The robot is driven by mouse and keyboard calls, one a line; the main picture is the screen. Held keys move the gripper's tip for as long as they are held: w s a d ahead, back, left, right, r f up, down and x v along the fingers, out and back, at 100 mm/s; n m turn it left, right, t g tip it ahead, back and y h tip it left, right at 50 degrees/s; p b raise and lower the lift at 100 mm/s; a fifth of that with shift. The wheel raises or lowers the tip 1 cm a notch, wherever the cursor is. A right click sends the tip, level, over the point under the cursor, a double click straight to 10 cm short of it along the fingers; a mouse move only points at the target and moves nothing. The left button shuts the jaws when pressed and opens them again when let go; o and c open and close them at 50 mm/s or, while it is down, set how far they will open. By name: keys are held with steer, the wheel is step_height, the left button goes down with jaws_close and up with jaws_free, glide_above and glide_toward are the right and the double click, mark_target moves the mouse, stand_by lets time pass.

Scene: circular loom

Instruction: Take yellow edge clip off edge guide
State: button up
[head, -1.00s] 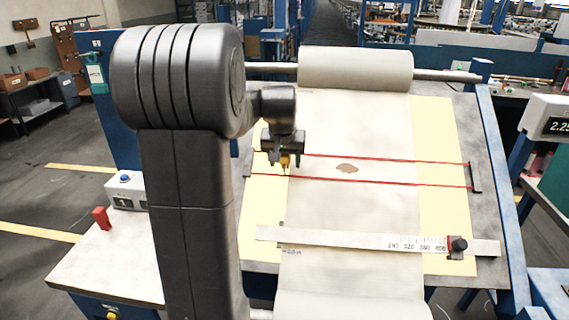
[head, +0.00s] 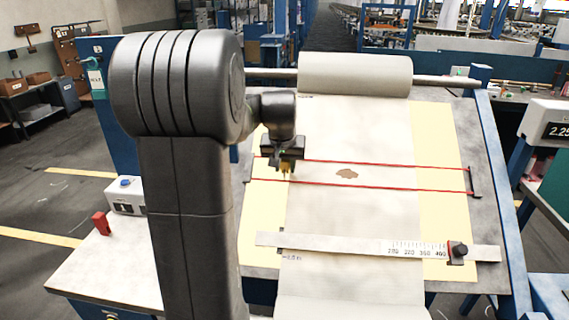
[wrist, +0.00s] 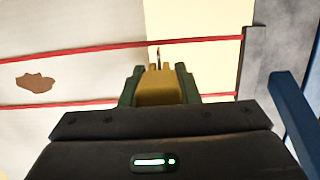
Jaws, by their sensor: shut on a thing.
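The yellow edge clip (wrist: 160,88) sits between the two fingers of my gripper (wrist: 159,80) in the wrist view. My gripper is shut on it, and its body hides the clip's near end. In the head view the clip (head: 285,165) is a small yellow patch under my gripper (head: 285,170), at the left edge of the pale cloth. A thin dark piece (wrist: 158,58) shows just beyond the clip in the wrist view. I cannot tell whether it is the edge guide, or whether the clip still touches the guide.
Two red lines (head: 400,166) cross the pale cloth (head: 350,220), which has a brown stain (head: 347,173). A dark bracket (head: 474,182) stands at their right end. A ruler bar (head: 340,243) lies across the lower cloth, and a roll (head: 355,74) spans the top.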

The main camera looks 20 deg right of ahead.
mark_target(285, 164)
steer(key=shift+s+a+r, duration=0.15)
steer(key=shift+s+r, duration=0.05)
steer(key=shift+r, duration=0.15)
steer(key=p+v, duration=0.2)
steer(key=v, duration=0.1)
steer(key=shift+s+a, duration=0.15)
steer(key=shift+s, duration=0.1)
steer(key=shift+s+a+r, duration=0.1)
steer(key=shift+s+r, duration=0.05)
